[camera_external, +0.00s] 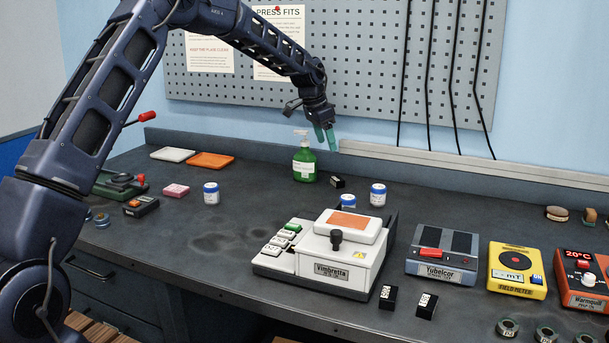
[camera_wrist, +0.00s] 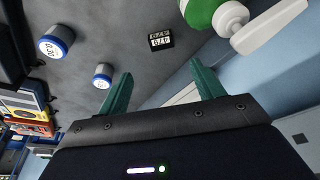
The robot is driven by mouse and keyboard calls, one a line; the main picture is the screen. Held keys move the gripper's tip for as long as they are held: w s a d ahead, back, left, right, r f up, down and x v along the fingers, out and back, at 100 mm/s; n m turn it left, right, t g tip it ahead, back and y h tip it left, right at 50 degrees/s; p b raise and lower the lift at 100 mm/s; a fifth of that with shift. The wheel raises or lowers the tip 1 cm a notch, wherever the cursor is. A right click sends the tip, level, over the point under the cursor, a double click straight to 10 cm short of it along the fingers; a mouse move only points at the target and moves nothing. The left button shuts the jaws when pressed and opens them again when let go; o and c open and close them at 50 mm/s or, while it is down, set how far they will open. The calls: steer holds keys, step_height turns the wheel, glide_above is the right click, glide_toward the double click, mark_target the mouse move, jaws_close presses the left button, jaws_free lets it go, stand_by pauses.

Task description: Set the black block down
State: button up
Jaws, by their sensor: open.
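A small black block (camera_external: 337,182) with a white label lies on the dark bench near the back, just right of the green pump bottle (camera_external: 304,162). In the wrist view the block (camera_wrist: 160,39) shows its label with digits, ahead of the fingertips and between their lines. My gripper (camera_external: 325,138) hangs above the bench over the block's area, its teal fingers pointing down. In the wrist view my gripper (camera_wrist: 160,80) is open, with nothing between the fingers. Block and fingers are apart. Two more black labelled blocks, a left one (camera_external: 388,297) and a right one (camera_external: 427,306), stand at the front edge.
Two white jars with blue lids, one (camera_external: 378,195) and another (camera_external: 348,201), stand in front of the block. The pump bottle (camera_wrist: 235,15) is close by in the wrist view. A white press machine (camera_external: 330,255) fills the front middle. The pegboard wall (camera_external: 400,70) is behind.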

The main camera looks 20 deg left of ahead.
steer(key=s+a+r+n+y, duration=0.1)
steer(key=s+a+r, duration=0.2)
steer(key=s+r, duration=0.65)
steer(key=s+a+r+n+t, duration=0.15)
steer(key=s+r, duration=0.45)
steer(key=s, duration=0.6)
steer(key=s+a+r+n+y, duration=0.15)
steer(key=s+a+r, duration=0.25)
steer(key=s+r, duration=0.5)
steer(key=s+a+f+n, duration=0.1)
steer(key=s+a+f, duration=0.1)
steer(key=s, duration=0.9)
steer(key=s+a+f+n, duration=0.1)
steer(key=s+f+n, duration=0.1)
steer(key=s, duration=0.9)
steer(key=s+a+f+n, duration=0.2)
steer(key=s, duration=1)
steer(key=shift+a+f+t, duration=0.15)
steer(key=shift+a+t, duration=0.15)
steer(key=shift+t, duration=0.05)
